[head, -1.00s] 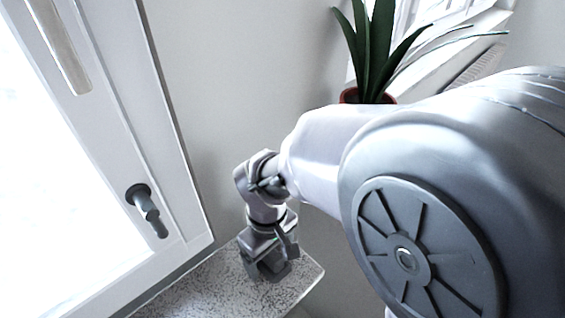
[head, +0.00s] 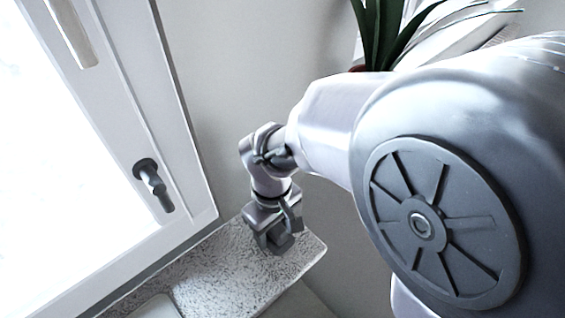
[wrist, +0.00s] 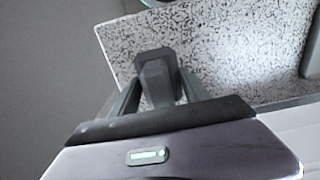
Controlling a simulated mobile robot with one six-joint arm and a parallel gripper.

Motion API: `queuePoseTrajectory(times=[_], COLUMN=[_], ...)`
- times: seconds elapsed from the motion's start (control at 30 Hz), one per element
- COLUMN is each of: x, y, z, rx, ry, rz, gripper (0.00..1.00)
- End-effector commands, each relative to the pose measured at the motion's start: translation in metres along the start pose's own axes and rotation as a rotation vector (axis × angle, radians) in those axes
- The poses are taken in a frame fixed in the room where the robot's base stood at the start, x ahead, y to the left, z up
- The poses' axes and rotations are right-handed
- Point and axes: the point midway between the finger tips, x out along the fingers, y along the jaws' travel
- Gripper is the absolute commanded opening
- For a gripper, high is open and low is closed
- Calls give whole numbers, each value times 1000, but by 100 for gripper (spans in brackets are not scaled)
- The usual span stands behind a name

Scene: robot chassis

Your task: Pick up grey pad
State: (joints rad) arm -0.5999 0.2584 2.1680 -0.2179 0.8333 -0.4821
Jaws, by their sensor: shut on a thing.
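My gripper (head: 274,240) is at the outer end of a speckled stone sill (head: 215,265) in the head view. In the wrist view my gripper (wrist: 158,95) has its two fingers close on either side of a small dark grey block, the grey pad (wrist: 155,66). It is shut on this pad. The pad is over the speckled surface (wrist: 240,45); I cannot tell whether it touches it. In the head view the fingers and the pad blend together, so the pad's outline is not clear.
A white window frame with a dark handle (head: 152,183) stands at the left. A potted plant (head: 380,35) is behind my arm.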

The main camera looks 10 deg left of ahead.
Motion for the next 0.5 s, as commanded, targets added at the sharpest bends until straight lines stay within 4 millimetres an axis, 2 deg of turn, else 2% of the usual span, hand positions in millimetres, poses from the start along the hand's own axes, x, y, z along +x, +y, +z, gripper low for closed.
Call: queuePoseTrajectory(times=[0.03, 0.13, 0.27, 0.5], x=[-12, -29, -26, -33], y=[0, 0, -27, -96], z=[0, 0, 10, 35], rx=[0, 1, -5, -8], ry=[2, 2, 1, 1], rz=[1, 0, 0, 0], gripper=[12, 12, 12, 12])
